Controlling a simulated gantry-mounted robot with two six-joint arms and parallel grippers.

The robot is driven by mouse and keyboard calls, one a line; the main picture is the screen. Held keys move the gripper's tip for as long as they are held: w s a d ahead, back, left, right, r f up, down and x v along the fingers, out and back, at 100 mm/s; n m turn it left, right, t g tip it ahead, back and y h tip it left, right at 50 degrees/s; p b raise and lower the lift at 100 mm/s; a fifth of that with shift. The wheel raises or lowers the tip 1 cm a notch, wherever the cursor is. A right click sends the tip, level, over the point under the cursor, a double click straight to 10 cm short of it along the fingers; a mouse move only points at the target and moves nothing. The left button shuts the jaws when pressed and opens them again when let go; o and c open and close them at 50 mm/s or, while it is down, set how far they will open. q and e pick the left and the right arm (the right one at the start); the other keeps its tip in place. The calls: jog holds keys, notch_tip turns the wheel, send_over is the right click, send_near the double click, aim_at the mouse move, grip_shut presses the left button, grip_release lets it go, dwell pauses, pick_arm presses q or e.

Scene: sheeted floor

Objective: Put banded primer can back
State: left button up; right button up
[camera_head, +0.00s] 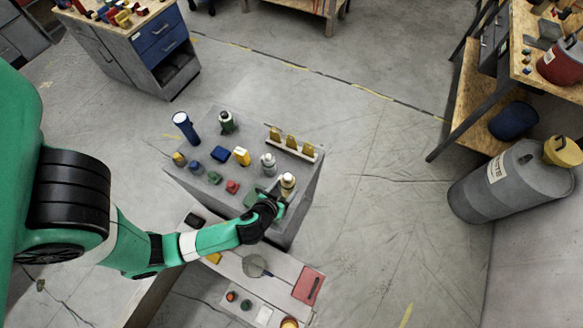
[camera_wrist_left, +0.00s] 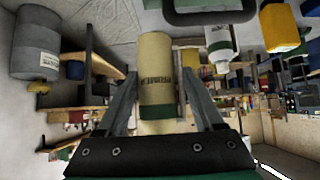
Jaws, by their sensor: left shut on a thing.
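The banded primer can (camera_head: 287,181) is a cream can near the right front corner of a grey tabletop (camera_head: 300,193). In the left wrist view the can (camera_wrist_left: 155,68) shows dark "PRIMER" lettering and a dark green band at one end. My left gripper (camera_head: 279,192) is shut on the can; its two fingers (camera_wrist_left: 158,112) flank it in the wrist view. Whether the can touches the tabletop cannot be told. My right gripper is not in view.
Close behind the can are a pale bottle (camera_head: 268,164) and a rack of yellow-brown pieces (camera_head: 291,148). A blue flashlight (camera_head: 186,127), a green bottle (camera_head: 226,122) and several small blocks fill the tabletop. A lower bench (camera_head: 235,270) is in front.

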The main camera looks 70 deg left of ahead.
pick_arm(q)
jog(key=shift+s+f+b+x, duration=0.35)
jog(key=shift+b+x, duration=1.05)
jog(key=shift+x, duration=0.75)
jog(key=shift+s+f+b+x, duration=0.35)
jog(key=shift+b+x, duration=1.1)
jog(key=shift+x, duration=0.75)
jog(key=shift+s+f+b+x, duration=0.25)
jog(key=shift+s+b+x, duration=0.15)
jog(key=shift+b+x, duration=1.4)
jog(key=shift+w+a+f+p, duration=0.15)
jog(key=shift+w+f+p, duration=0.1)
jog(key=shift+f+p, duration=0.1)
jog(key=shift+f, duration=0.15)
jog(key=o, duration=0.8)
